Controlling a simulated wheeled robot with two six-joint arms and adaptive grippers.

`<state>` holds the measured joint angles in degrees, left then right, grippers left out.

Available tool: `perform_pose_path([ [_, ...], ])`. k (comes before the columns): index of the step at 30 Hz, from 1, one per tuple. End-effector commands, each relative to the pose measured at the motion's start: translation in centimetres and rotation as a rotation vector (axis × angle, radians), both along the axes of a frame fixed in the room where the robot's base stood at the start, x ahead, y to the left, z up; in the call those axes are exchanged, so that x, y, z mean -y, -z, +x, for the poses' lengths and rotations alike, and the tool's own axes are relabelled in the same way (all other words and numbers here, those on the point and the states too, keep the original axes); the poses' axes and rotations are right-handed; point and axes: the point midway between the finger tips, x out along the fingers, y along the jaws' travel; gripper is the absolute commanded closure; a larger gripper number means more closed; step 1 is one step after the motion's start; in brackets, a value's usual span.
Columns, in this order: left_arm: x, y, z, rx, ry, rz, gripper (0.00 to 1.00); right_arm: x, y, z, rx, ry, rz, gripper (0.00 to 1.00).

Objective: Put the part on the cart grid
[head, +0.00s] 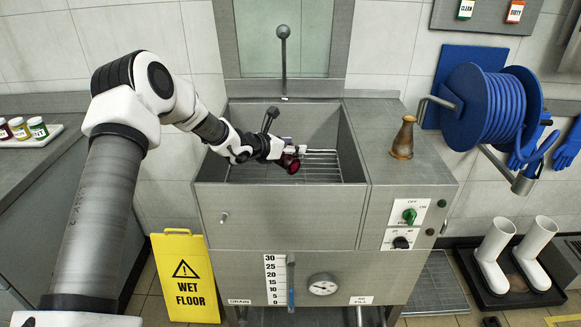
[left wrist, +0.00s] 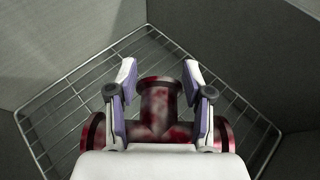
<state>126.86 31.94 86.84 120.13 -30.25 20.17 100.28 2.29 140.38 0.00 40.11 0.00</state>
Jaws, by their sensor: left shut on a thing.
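The part is a dark red T-shaped pipe piece (head: 291,163) with flanged ends and pale blotches on its surface. In the left wrist view the part (left wrist: 160,104) sits between the two fingers of my left gripper (left wrist: 159,72), one on each side of its middle branch. My left gripper (head: 283,150) is shut on it inside the steel basin (head: 213,185). The part is over a wire grid (head: 335,170), which also shows in the left wrist view (left wrist: 62,103); I cannot tell whether they touch. My right gripper is out of view.
The basin's walls surround the gripper. A brown flask-shaped object (head: 403,138) stands on the steel ledge to the right. A blue hose reel (head: 490,105) hangs on the wall.

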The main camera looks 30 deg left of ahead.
Motion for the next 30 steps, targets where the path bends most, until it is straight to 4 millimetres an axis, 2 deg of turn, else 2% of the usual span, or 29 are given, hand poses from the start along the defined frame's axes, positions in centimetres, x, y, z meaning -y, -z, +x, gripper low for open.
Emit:
perform_pose_path([
  [9,0.0,4.3,0.0,0.002,0.001,0.001,1.0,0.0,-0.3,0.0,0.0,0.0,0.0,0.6],
  [16,0.0,4.4,0.1,0.004,0.001,0.001,1.0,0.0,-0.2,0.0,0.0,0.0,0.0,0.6],
  [30,0.0,5.4,0.0,0.004,0.002,0.0,1.0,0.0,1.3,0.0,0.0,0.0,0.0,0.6],
])
